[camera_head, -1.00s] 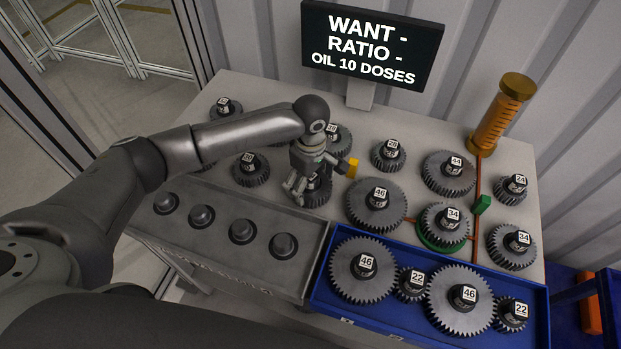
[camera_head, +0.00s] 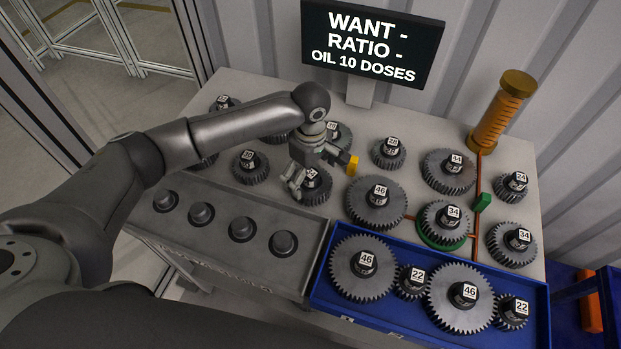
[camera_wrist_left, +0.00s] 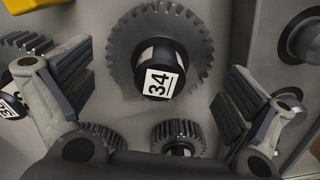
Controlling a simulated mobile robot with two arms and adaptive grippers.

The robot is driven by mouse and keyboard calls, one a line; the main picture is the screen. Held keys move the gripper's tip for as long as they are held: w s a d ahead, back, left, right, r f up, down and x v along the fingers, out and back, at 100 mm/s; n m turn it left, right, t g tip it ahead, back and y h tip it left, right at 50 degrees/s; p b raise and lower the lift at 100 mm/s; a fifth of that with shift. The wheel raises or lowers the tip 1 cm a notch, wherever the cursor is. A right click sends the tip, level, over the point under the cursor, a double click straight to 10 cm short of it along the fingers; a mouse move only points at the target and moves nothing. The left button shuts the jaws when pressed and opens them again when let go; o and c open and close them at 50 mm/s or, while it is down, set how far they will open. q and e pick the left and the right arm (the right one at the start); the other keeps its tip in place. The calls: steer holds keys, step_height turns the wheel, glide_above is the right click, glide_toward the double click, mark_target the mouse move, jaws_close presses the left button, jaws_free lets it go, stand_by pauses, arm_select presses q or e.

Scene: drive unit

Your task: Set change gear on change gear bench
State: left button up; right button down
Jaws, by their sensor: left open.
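My left gripper (camera_head: 318,176) is open above a dark toothed gear (camera_head: 312,188) on the grey table, just behind the grey tray. In the left wrist view this gear (camera_wrist_left: 200,38) has a black hub and a label reading 34. It lies between the spread fingers (camera_wrist_left: 155,95), which appear clear of it. The grey tray (camera_head: 200,236), perhaps the change gear bench, holds a row of several dark round pegs with no gears on them. The gripper partly covers the gear in the head view. My right gripper is not in view.
Several labelled gears stand on the grey table (camera_head: 240,90). A blue tray (camera_head: 335,312) with gears is at front right. An amber cylinder (camera_head: 497,118) stands at back right, and a sign (camera_head: 372,45) behind. A yellow piece (camera_head: 352,166) shows beside the gripper.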

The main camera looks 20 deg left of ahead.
mark_target(310, 173)
arm_select(q)
step_height(310, 173, up, 10)
steer(key=shift+f+b, duration=0.1)
steer(key=shift+b, duration=0.5)
